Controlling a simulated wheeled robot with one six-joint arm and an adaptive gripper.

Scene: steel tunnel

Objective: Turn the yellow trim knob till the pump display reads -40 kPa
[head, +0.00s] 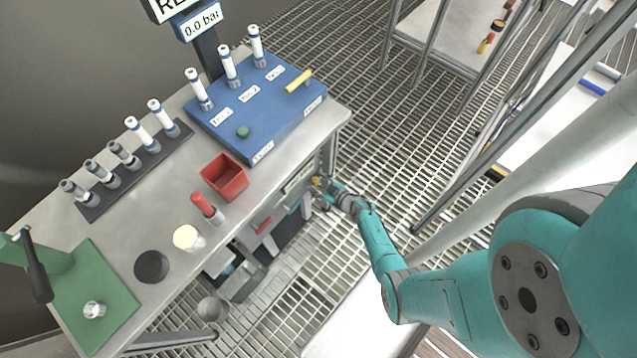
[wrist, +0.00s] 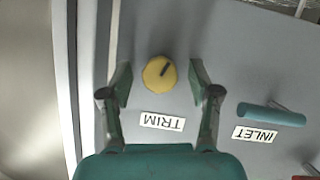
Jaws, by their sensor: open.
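The yellow trim knob (wrist: 160,73) shows in the wrist view on a grey panel, with a dark pointer mark slanting up and to the right. A TRIM label (wrist: 162,121) lies below it, upside down in this view. My gripper (wrist: 161,79) is open, with one finger on each side of the knob and a visible gap on both sides. In the head view my gripper (head: 322,190) is at the panel below the bench's right edge. I cannot make out a pump display reading in either view.
A teal handle (wrist: 271,115) with an INLET label (wrist: 255,135) is right of the knob. In the head view, the bench holds a blue board (head: 285,108) and a red bin (head: 225,177). A sign above reads 0.0 bar (head: 201,20). Grating floor is open beside the bench.

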